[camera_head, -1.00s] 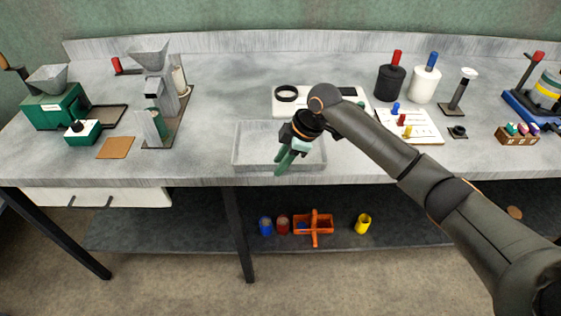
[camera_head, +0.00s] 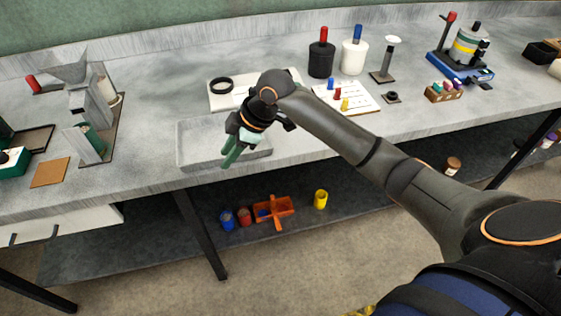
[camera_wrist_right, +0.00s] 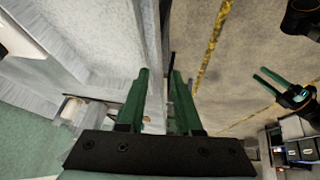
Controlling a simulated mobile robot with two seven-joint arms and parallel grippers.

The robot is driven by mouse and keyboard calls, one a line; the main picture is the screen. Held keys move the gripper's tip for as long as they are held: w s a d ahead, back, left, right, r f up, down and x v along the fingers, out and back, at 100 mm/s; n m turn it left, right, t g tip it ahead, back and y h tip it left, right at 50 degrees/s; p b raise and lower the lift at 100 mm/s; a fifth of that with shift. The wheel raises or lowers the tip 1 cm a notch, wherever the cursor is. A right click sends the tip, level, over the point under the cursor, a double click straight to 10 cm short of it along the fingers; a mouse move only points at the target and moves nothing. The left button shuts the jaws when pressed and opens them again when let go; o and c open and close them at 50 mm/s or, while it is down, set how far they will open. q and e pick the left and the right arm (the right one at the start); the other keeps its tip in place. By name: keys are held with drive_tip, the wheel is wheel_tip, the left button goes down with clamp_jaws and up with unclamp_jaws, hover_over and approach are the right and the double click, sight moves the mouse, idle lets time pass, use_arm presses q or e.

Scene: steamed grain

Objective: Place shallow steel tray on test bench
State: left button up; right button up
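The shallow steel tray (camera_head: 190,152) is a grey, low-walled rectangular tray lying flat near the front edge of the test bench (camera_head: 140,172). My right gripper (camera_head: 230,155) points down over the tray's front side, partly covering it. In the right wrist view the two green fingers of the right gripper (camera_wrist_right: 161,85) are apart, with a grey edge between them. I cannot tell whether they touch the tray. My left gripper (camera_wrist_right: 268,76) shows only in the right wrist view, open and empty, clear of the bench.
Behind the tray is a white board with a black ring (camera_head: 221,85). A pegged board (camera_head: 345,97) and black and white cylinders (camera_head: 321,60) stand right of it. A metal stand (camera_head: 95,110) is on the left. An orange caddy (camera_head: 273,209) sits on the lower shelf.

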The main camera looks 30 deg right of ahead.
drive_tip(key=s+a+f+m+t+y, duration=0.1)
drive_tip(key=s+a+f+m+t, duration=0.15)
drive_tip(key=s+a+f, duration=0.35)
drive_tip(key=s+d+f+m+t+h, duration=0.1)
drive_tip(key=s+d+f+m, duration=0.2)
drive_tip(key=s+f, duration=0.5)
drive_tip(key=s+d+f+m+t+h, duration=0.2)
drive_tip(key=s+d+f+m, duration=0.2)
drive_tip(key=s+f, duration=0.5)
drive_tip(key=shift+s+d+m+h, duration=0.15)
drive_tip(key=shift+s+m+h, duration=0.2)
drive_tip(key=shift+m, duration=0.7)
